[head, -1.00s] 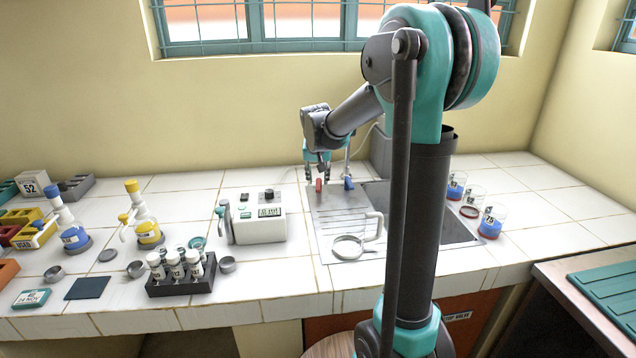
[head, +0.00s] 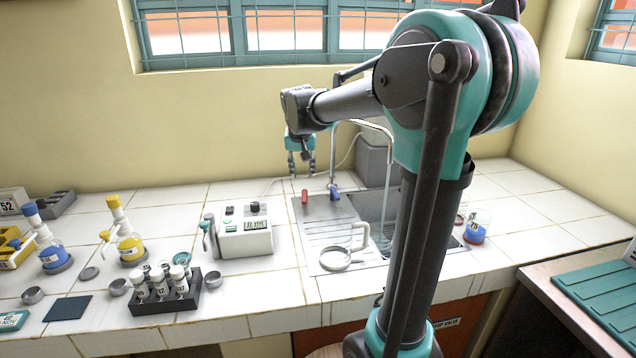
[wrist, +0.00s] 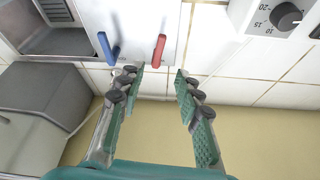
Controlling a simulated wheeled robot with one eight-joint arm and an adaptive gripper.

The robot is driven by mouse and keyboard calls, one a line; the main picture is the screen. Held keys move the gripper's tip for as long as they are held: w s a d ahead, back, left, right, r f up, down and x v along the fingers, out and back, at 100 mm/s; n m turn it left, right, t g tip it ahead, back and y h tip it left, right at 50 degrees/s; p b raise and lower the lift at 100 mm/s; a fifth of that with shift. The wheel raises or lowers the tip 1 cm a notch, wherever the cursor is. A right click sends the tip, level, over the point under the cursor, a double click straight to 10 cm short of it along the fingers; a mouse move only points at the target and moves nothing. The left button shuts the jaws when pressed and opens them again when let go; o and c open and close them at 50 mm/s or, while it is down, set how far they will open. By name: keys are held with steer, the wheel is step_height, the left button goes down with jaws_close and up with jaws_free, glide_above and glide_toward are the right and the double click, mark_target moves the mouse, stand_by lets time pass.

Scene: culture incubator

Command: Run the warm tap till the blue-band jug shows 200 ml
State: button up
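The red tap lever (head: 305,196) and the blue tap lever (head: 334,192) stand at the back of the sink unit; both show in the wrist view, red (wrist: 159,50) and blue (wrist: 108,48). My gripper (head: 302,172) is open and empty, above and behind the red lever, touching neither lever. In the wrist view its fingertips (wrist: 156,74) are spread apart. The tap spout (head: 365,122) arches over the basin, and a thin pale stream (head: 386,205) appears to fall from it. I see no blue-banded jug; my arm hides part of the basin.
The grooved drainboard (head: 315,226) is left of the basin. A dial instrument (head: 244,238) stands left of it. Beakers with blue contents (head: 475,232) stand right of the sink. A vial rack (head: 172,300) and wash bottles (head: 125,240) are farther left. A grey box (head: 372,165) is behind the basin.

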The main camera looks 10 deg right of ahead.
stand_by(0.4)
glide_toward(304, 197)
steer(key=x, duration=0.7)
steer(key=shift+w+f, duration=0.15)
steer(key=shift+f, duration=0.2)
stand_by(0.3)
jaws_close()
stand_by(0.5)
